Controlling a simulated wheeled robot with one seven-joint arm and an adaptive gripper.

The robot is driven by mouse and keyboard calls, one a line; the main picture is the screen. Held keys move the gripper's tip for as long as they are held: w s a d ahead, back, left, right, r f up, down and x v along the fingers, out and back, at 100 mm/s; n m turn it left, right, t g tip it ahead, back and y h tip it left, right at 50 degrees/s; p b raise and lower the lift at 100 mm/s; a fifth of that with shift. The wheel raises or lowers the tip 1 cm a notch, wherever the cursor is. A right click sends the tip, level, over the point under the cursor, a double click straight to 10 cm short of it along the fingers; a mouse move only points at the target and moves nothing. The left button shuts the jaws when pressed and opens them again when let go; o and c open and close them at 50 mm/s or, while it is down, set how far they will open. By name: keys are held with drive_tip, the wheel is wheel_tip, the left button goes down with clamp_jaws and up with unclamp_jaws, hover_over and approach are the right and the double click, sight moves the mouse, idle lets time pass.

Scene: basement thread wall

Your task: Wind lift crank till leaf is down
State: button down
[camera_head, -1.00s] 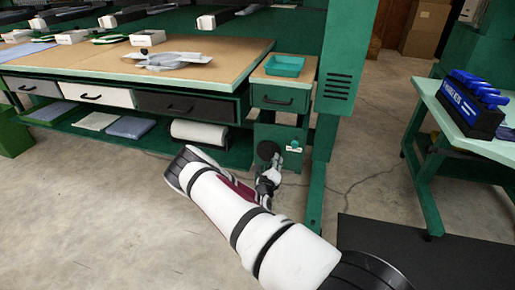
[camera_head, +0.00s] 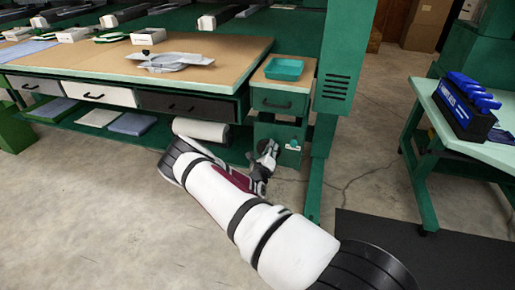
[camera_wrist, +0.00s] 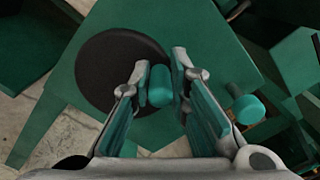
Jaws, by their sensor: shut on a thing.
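The lift crank shows in the wrist view as a dark round disc (camera_wrist: 108,78) with a teal cylindrical handle (camera_wrist: 160,86) at its right side. My gripper (camera_wrist: 166,72) has its two fingers on either side of this handle and is shut on it. In the head view my gripper (camera_head: 268,158) is at the front of the green cabinet below the bench, in front of the dark disc (camera_head: 261,146) and partly hiding it. The handle is hidden there. I cannot tell which part is the leaf.
A second teal knob (camera_wrist: 246,108) sits close to the right of my gripper; it also shows in the head view (camera_head: 293,145). A teal tray (camera_head: 284,68) lies on the cabinet top. A green post (camera_head: 325,150) stands just right. Floor at the left front is clear.

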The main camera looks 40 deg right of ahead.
sight(262, 145)
drive_tip(key=shift+w+a+f, duration=0.15)
drive_tip(key=shift+a, duration=0.05)
drive_tip(key=shift+w+a+f+b, duration=0.25)
drive_tip(key=shift+w+a+b, duration=0.15)
drive_tip(key=shift+w+a, duration=0.2)
drive_tip(key=shift+w+a+f+b, duration=0.2)
drive_tip(key=shift+w+a+b, duration=0.2)
drive_tip(key=shift+a, duration=0.2)
drive_tip(key=shift+w+a+f, duration=0.15)
drive_tip(key=shift+w+a, duration=0.05)
drive_tip(key=shift+w, duration=0.05)
drive_tip(key=shift+w+d, duration=0.15)
drive_tip(key=shift+d, duration=0.1)
